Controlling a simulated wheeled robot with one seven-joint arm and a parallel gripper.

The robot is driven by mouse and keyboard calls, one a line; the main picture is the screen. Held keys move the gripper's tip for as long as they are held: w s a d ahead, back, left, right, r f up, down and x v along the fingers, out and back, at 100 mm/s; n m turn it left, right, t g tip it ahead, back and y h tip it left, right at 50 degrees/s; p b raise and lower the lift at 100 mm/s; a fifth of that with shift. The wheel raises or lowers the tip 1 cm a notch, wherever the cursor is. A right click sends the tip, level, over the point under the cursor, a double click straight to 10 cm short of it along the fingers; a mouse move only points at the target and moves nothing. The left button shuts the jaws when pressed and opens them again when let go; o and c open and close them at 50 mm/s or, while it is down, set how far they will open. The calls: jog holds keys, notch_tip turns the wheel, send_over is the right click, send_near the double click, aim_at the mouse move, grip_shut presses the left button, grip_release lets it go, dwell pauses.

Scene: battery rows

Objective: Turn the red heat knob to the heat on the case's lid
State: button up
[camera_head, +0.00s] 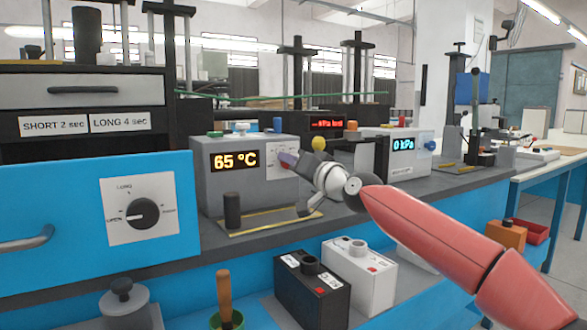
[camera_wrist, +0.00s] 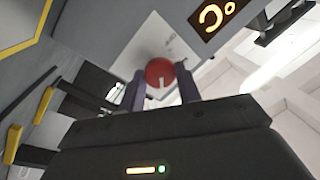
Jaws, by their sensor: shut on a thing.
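The heat unit is a grey box (camera_head: 222,187) with an orange display (camera_head: 234,160) reading 65 °C. The red heat knob (camera_wrist: 159,72) sits on its pale front plate (camera_wrist: 140,45), with a light pointer mark on the side nearest the camera. My gripper (camera_head: 285,163) is at the plate and mostly hides the knob in the head view. In the wrist view, my gripper (camera_wrist: 160,88) has a finger on each side of the knob, shut on it. A black case (camera_head: 300,297) and a white case (camera_head: 374,280) stand below; their lid labels are too small to read.
A black post (camera_head: 232,210) stands before the heat unit. A grey unit reading 0 kPa (camera_head: 420,148) stands to the right. A blue panel with a black dial (camera_head: 141,214) is at the left. A green pot (camera_head: 228,320) is at the front.

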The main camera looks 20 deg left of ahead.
jog(key=shift+m, duration=0.3)
jog(key=shift+r, duration=0.1)
jog(key=o, duration=1)
jog(key=shift+c, duration=0.2)
jog(key=shift+d, duration=0.1)
jog(key=b+v, duration=0.2)
jog(key=v, duration=0.4)
jog(key=shift+s+d+f+b, duration=0.15)
jog(key=shift+f+b, duration=0.05)
jog(key=shift+b, duration=0.2)
jog(key=shift+s+d, duration=0.45)
